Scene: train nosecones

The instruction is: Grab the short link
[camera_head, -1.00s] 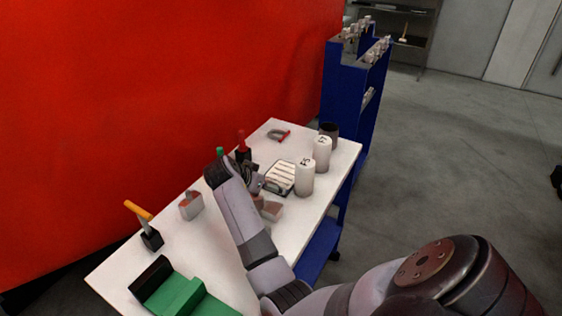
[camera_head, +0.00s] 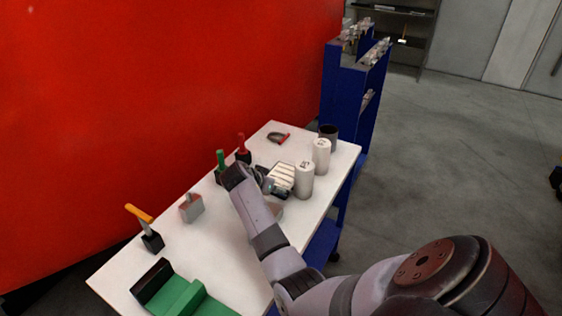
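A small tray (camera_head: 291,168) on the white table holds several pale bar-shaped pieces (camera_head: 281,181). I cannot tell which piece, if any, is the short link. My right arm reaches in from the lower right. My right gripper (camera_head: 267,184) is at the left edge of the tray, over or beside the pale pieces. Its fingers are small and partly hidden by the wrist, so I cannot tell whether they are open or hold anything. My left gripper is not in view.
Two white canisters (camera_head: 304,180) and a dark cup (camera_head: 328,137) stand right of the tray. Green-handled (camera_head: 221,160) and red-handled (camera_head: 242,147) tools stand behind. A grey block (camera_head: 191,207), an orange-handled tool (camera_head: 150,240) and a green fixture (camera_head: 178,294) are left. A pale block (camera_head: 274,211) sits beside my forearm.

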